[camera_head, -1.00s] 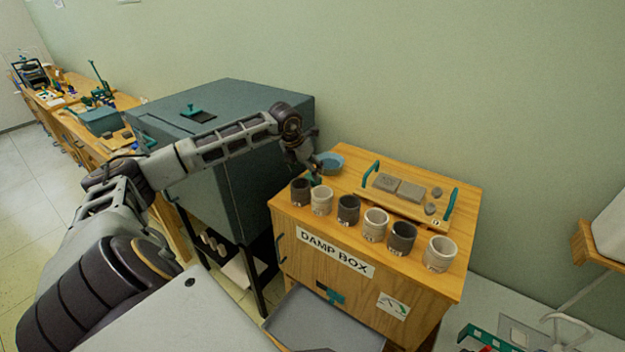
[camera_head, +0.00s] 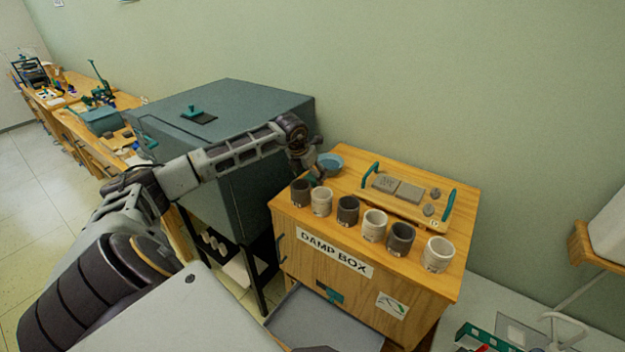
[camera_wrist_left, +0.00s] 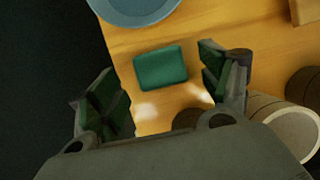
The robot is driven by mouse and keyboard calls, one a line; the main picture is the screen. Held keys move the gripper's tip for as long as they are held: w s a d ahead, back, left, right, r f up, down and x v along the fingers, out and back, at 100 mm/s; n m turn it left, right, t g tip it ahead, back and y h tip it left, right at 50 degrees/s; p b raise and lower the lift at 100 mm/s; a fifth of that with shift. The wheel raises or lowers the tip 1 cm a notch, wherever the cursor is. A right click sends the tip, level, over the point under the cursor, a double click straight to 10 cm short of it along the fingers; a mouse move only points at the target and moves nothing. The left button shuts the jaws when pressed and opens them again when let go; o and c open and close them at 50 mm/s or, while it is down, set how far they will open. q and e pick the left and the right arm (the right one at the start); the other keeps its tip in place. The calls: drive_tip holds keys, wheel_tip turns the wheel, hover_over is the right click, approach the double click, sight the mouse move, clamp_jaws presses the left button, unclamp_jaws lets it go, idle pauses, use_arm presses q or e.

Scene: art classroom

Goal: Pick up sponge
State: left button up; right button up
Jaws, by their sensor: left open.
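The sponge, a green rectangular block (camera_wrist_left: 161,68), lies flat on the wooden box top in the left wrist view. It is near the edge, just below a blue bowl (camera_wrist_left: 135,5). My left gripper (camera_wrist_left: 165,90) is open and empty, with its green-padded fingers on either side of the sponge's near side, apart from it. There the gripper largely hides the sponge.
A row of several clay cups (camera_head: 348,210) stands along the box's front edge, close to my left gripper. Behind it lies a wooden board (camera_head: 408,206) with teal handles and grey clay pieces. A large dark green cabinet (camera_head: 240,100) stands left of the box.

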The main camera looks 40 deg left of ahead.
use_arm(q)
drive_tip(key=shift+x, duration=1.1)
drive_tip(key=shift+c, duration=0.4)
drive_tip(key=c, duration=0.8)
